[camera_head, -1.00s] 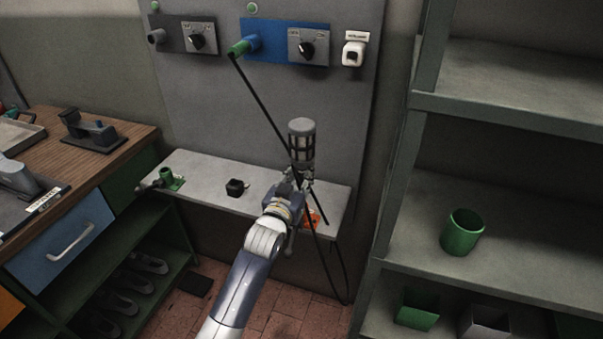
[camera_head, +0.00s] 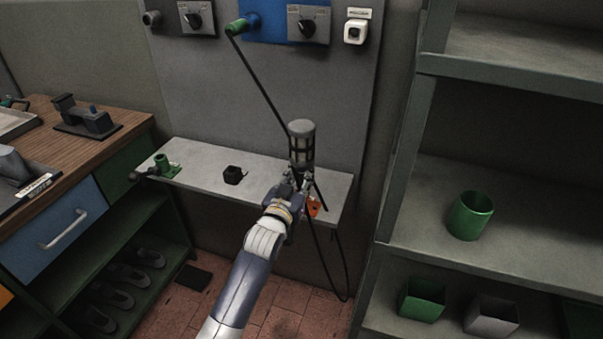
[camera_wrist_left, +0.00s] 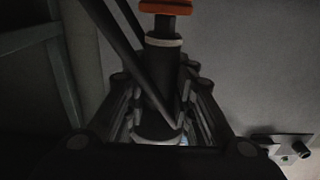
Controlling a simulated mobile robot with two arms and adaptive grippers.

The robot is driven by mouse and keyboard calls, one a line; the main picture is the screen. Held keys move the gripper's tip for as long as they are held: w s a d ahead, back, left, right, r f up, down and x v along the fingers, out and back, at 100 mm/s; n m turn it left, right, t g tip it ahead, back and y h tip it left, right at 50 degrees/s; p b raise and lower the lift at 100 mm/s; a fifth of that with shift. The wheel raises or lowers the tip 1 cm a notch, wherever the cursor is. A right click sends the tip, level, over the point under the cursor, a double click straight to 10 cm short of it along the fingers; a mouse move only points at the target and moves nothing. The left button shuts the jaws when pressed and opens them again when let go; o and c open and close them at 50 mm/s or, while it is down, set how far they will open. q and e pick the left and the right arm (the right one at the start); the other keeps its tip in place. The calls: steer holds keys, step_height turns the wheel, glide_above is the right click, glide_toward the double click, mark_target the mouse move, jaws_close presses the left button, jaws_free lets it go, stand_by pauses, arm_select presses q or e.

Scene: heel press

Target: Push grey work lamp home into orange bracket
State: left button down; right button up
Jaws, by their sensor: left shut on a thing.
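The grey work lamp (camera_head: 302,145) stands upright over the right end of the grey ledge, its caged head up. My left gripper (camera_head: 297,184) is shut on the lamp's lower part, below the cage. The orange bracket (camera_head: 313,207) is at the ledge's right end, partly hidden by my gripper. In the left wrist view the dark lamp handle (camera_wrist_left: 163,55) runs between my fingers, with an orange part (camera_wrist_left: 166,6) at the top edge. I cannot tell whether the lamp touches the bracket. My right gripper is not in view.
A black cable (camera_head: 262,85) runs from the green plug (camera_head: 238,27) on the wall panel down past the lamp; cable also hangs below the ledge (camera_head: 205,158). Shelving (camera_head: 400,170) rises at right.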

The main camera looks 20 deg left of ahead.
arm_select(q)
steer(key=shift+r, duration=0.1)
stand_by(0.4)
steer(key=shift+p, duration=0.7)
stand_by(0.8)
steer(key=shift+f+b, duration=0.65)
steer(key=shift+f, duration=0.35)
steer(key=shift+s+f, duration=0.1)
steer(key=shift+f, duration=0.05)
stand_by(0.4)
steer(key=shift+p, duration=0.35)
steer(key=shift+f, duration=0.25)
stand_by(0.4)
steer(key=shift+r+p, duration=0.15)
steer(key=shift+p, duration=0.15)
